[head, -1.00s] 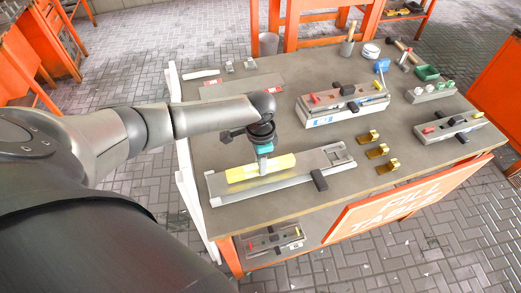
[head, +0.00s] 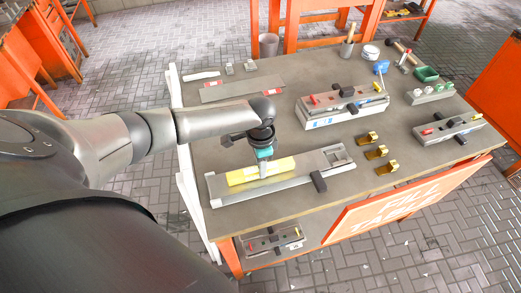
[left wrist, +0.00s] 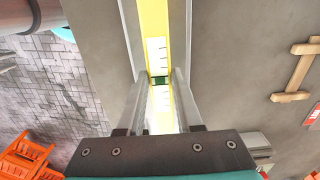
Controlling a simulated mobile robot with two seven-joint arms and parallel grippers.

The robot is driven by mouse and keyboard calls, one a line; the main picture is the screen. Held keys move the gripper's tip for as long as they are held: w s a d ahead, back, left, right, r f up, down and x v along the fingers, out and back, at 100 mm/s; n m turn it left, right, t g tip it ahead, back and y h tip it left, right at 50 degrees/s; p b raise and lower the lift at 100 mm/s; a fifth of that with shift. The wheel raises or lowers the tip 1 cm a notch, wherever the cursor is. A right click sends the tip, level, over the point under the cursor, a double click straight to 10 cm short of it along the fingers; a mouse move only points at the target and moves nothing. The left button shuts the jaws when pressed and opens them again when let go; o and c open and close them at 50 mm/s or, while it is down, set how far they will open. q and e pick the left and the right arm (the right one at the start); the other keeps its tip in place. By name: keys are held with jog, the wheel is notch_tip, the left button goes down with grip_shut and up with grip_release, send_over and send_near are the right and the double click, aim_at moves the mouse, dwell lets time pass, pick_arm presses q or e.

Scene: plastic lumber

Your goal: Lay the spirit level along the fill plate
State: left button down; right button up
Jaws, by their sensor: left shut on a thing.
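The yellow spirit level (head: 240,178) lies along the left part of the long grey fill plate (head: 312,161), roughly parallel to its front rail. Whether it rests fully on the plate or hovers just above is hard to tell. My left gripper (head: 263,172) comes down from above and is shut on the middle of the level. In the left wrist view the two fingers of my left gripper (left wrist: 160,82) straddle the yellow level (left wrist: 153,20), with its green vial between the tips. My right gripper is not in view.
A black clamp (head: 319,182) sits at the plate's front right. Brass brackets (head: 375,152) stand to the right. A white-based fixture (head: 343,106) is behind, and a flat plate with red ends (head: 242,88) lies at the back left. Bare tabletop (head: 225,222) shows in front.

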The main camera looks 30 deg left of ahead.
pick_arm(q)
jog(key=shift+f, duration=0.15)
dwell(0.5)
jog(key=shift+c, duration=0.5)
grip_release()
notch_tip(320, 180, up, 7)
jog(key=p, duration=0.8)
dwell(0.5)
